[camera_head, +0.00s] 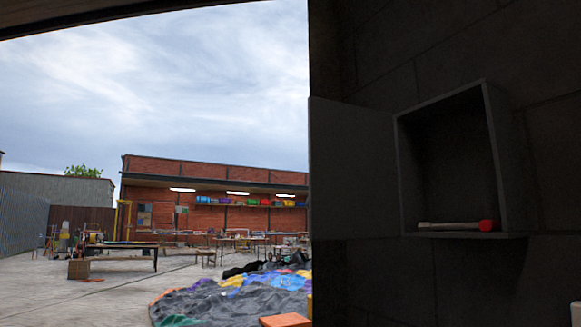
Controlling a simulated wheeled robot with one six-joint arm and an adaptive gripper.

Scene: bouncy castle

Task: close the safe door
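The safe (502,165) is a dark grey box mounted on the dark block wall at the right. Its door (352,168) stands wide open, swung out to the left of the box, and looks like a flat grey panel. Inside, on the safe's floor, lies a tool with a pale handle and a red head (488,225); the red end is at the right. My gripper is not in view. The door's handle or lock, if any, cannot be made out in the dark.
Left of the wall is an open concrete yard (40,295). A crumpled multicoloured sheet (240,300) lies on the ground, with an orange block (286,320) in front. Tables (120,247) and a brick building (215,180) stand farther back. A small pale object (575,313) shows at the lower right edge.

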